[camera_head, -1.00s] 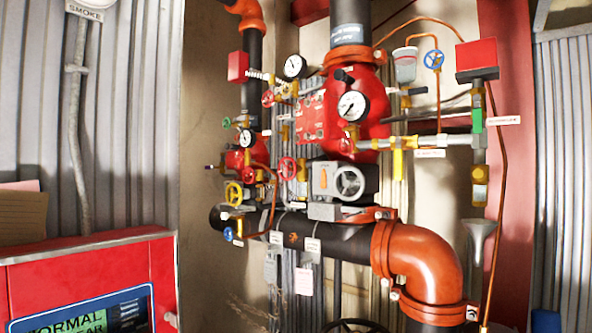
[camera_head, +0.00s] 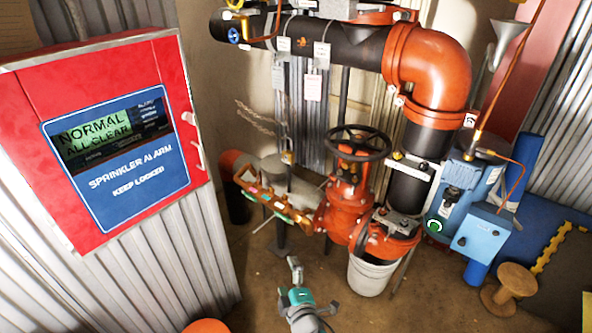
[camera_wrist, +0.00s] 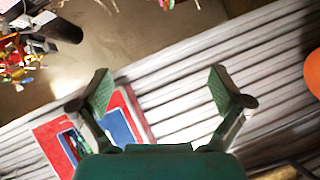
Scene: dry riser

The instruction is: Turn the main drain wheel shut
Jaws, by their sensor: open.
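A black handwheel (camera_head: 357,143) sits on top of a red valve (camera_head: 347,200) on the low pipework in the head view. I cannot tell from any label whether it is the main drain wheel. Only the lower end of the riser shows there, so the smaller wheels higher up are mostly out of view. Small red and yellow valve parts (camera_wrist: 18,60) appear at the wrist view's top left, too small to tell apart. My gripper (camera_wrist: 162,92) is open and empty, its green-padded fingers apart. It also shows low in the head view, away from the handwheel.
A red sprinkler alarm cabinet (camera_head: 115,140) stands on the left and also shows in the wrist view (camera_wrist: 75,145). A white bucket (camera_head: 372,275) sits under the red valve. A blue pump unit (camera_head: 462,200) and a wooden spool (camera_head: 510,285) stand on the right.

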